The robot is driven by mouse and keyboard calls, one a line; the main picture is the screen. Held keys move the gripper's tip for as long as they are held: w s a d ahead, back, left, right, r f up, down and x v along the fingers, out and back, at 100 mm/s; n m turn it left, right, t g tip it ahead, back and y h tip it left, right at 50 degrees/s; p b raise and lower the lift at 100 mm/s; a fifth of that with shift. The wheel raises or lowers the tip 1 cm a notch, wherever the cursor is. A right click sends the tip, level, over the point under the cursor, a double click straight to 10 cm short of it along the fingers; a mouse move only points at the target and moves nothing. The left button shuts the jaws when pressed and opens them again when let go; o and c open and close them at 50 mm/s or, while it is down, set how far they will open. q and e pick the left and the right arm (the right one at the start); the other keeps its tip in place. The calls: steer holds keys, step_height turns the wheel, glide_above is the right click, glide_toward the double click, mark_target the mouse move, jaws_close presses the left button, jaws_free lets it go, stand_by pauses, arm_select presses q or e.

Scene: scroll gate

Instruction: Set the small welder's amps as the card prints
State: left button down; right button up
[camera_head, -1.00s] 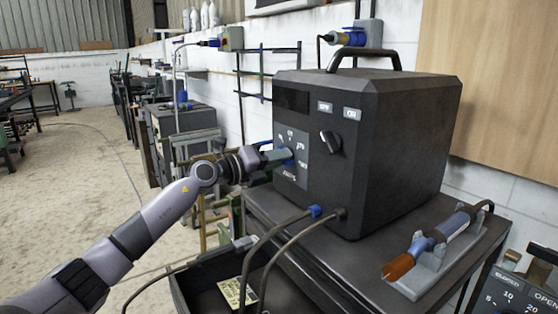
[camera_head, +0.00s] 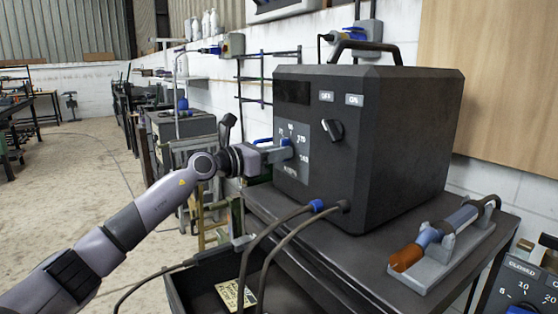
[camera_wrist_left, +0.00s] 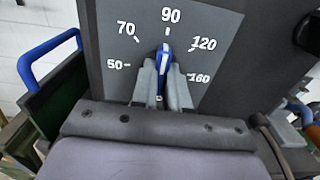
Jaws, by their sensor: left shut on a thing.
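The small welder (camera_head: 410,150) is a dark box with a handle on top, standing on a dark metal cart. Its grey amps dial plate (camera_wrist_left: 215,30) prints 50, 70, 90, 120 and 160. My left gripper (camera_head: 286,151) is at this plate. In the left wrist view its grey fingers (camera_wrist_left: 163,82) are shut around the blue pointer knob (camera_wrist_left: 165,60), whose white-marked tip points up at about 90. A pale yellow card (camera_head: 230,294) lies in the open tray below; its print is too small to read. My right gripper is out of view.
A black OFF/ON switch (camera_head: 332,130) sits right of the dial. Two cables (camera_head: 268,240) run from the welder's front down past the tray (camera_head: 195,283). A torch (camera_head: 435,238) rests in a grey holder on the cart. Another dial box (camera_head: 530,288) is at lower right.

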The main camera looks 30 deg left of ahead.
arm_select(q)
steer(key=shift+a+m+b, duration=0.1)
steer(key=shift+m+b, duration=2.65)
steer(key=shift+m, duration=2.15)
steer(key=c, duration=1.1)
jaws_free()
steer(key=shift+b+v, duration=0.8)
steer(key=shift+v, duration=2.7)
steer(key=shift+r, duration=0.1)
